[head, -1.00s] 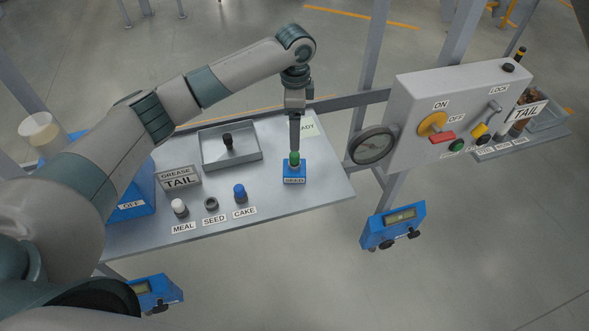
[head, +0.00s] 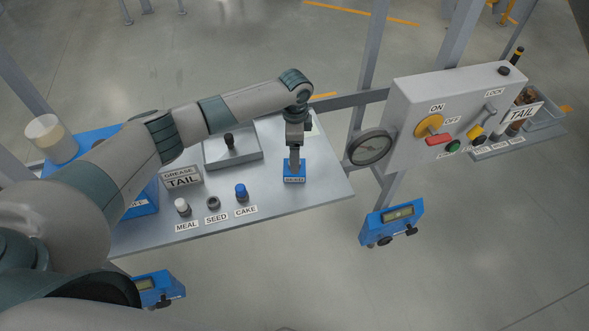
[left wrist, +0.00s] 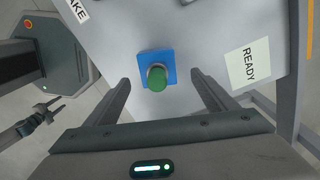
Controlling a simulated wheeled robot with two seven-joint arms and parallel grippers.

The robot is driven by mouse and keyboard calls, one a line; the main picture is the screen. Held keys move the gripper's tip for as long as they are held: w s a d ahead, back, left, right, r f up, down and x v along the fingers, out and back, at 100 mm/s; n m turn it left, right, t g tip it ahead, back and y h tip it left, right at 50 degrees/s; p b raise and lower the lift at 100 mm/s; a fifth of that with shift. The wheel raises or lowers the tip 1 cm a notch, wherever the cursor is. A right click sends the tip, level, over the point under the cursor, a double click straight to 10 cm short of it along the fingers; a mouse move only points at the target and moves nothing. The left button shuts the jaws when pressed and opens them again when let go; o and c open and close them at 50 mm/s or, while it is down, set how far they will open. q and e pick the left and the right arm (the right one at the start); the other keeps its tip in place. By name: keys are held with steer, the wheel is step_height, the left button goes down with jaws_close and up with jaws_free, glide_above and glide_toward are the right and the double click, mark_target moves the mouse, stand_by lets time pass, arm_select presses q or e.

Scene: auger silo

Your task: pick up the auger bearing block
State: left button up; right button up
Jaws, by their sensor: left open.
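In the left wrist view the blue block (left wrist: 146,60) carries a round green cap (left wrist: 157,78). My left gripper (head: 294,159) points down right over it and hides the cap in the head view. In the left wrist view my left gripper (left wrist: 161,84) is open, with its fingers apart on either side of the cap and nothing held.
A grey tray (head: 252,158) with a black knob (head: 229,141) lies left of the block. White MEAL (head: 182,207), grey SEED (head: 213,203) and blue CAKE (head: 241,192) pieces line the front edge. A control box (head: 440,105) and gauge (head: 371,147) stand to the right. A READY label (left wrist: 248,65) lies near the block.

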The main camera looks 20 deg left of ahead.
arm_select(q)
steer(key=shift+f, duration=0.1)
steer(key=shift+s+f+p, duration=0.1)
steer(key=shift+f+p, duration=0.1)
steer(key=shift+p, duration=0.1)
step_height(320, 180, down, 4)
steer(key=shift+s+r+p, duration=0.1)
steer(key=shift+s+p, duration=0.05)
steer(key=shift+p, duration=0.7)
steer(key=shift+f, duration=0.45)
steer(key=shift+r, duration=0.1)
steer(key=c, duration=1.4)
steer(key=shift+o, duration=0.2)
steer(key=shift+r, duration=0.15)
step_height(320, 180, up, 9)
steer(key=shift+f+b, duration=0.1)
steer(key=shift+b, duration=1.15)
steer(key=shift+r, duration=0.45)
